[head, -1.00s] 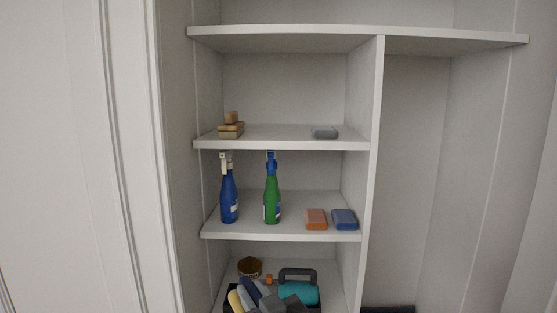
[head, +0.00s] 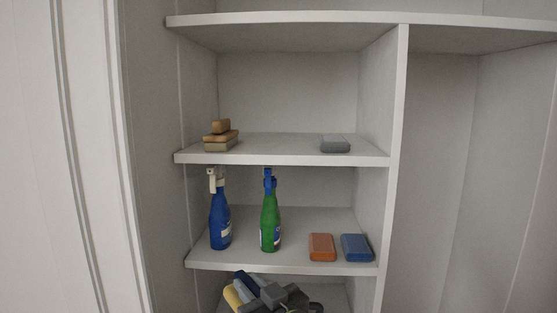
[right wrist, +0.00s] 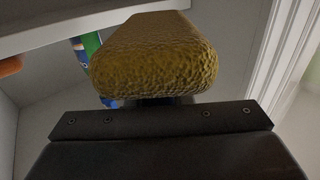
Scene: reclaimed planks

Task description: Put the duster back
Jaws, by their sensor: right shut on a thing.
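The duster (right wrist: 155,58) is a rounded, rough, yellow-brown block. It fills the upper middle of the right wrist view, against my dark gripper body. In the head view a yellow piece of it (head: 232,297) shows at the bottom edge, partly hidden. My right gripper (head: 247,288) is shut on the duster, low in front of the shelves, just below the front edge of the shelf with the bottles. My left gripper is not in view.
A blue bottle (head: 220,222), a green bottle (head: 270,220), an orange block (head: 321,246) and a blue block (head: 356,247) stand on the middle shelf (head: 290,266). Stacked brown blocks (head: 220,137) and a grey block (head: 335,144) lie above. A divider (head: 392,170) bounds the right side.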

